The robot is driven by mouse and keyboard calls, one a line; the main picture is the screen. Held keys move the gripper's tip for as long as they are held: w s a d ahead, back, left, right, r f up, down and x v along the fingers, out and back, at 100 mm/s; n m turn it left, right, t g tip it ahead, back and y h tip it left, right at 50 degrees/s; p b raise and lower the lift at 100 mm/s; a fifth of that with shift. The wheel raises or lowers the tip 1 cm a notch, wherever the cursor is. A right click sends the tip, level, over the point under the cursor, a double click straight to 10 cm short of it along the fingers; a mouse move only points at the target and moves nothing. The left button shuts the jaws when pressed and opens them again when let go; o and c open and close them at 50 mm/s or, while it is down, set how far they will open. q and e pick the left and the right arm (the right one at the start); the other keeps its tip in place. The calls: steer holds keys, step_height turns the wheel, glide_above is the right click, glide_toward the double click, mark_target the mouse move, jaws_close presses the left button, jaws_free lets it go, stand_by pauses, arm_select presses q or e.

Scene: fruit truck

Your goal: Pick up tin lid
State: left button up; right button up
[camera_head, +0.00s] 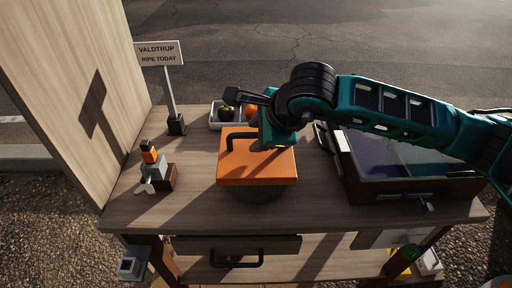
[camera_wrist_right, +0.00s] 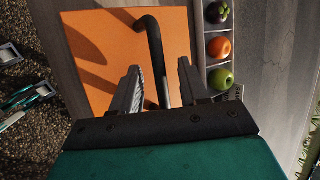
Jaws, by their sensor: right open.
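The tin lid (camera_head: 258,168) is a flat orange square with a black bar handle (camera_head: 226,155). It rests on a dark rounded tin, mostly hidden beneath it, in the middle of the wooden counter. In the right wrist view the orange lid (camera_wrist_right: 97,50) lies below my right gripper (camera_wrist_right: 158,68). Its fingers are open, one on each side of the black handle in that picture; I cannot tell how far they are above it. In the head view my right wrist covers the lid's back right part. My left gripper is not in view.
A white tray (camera_head: 215,122) of fruit stands behind the lid. A dark-framed case (camera_head: 390,158) fills the right side. Bare counter (camera_head: 195,165) lies left of the lid.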

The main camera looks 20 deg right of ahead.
steer(key=shift+c, duration=0.2)
jaws_close()
steer(key=shift+r, duration=0.1)
stand_by(0.5)
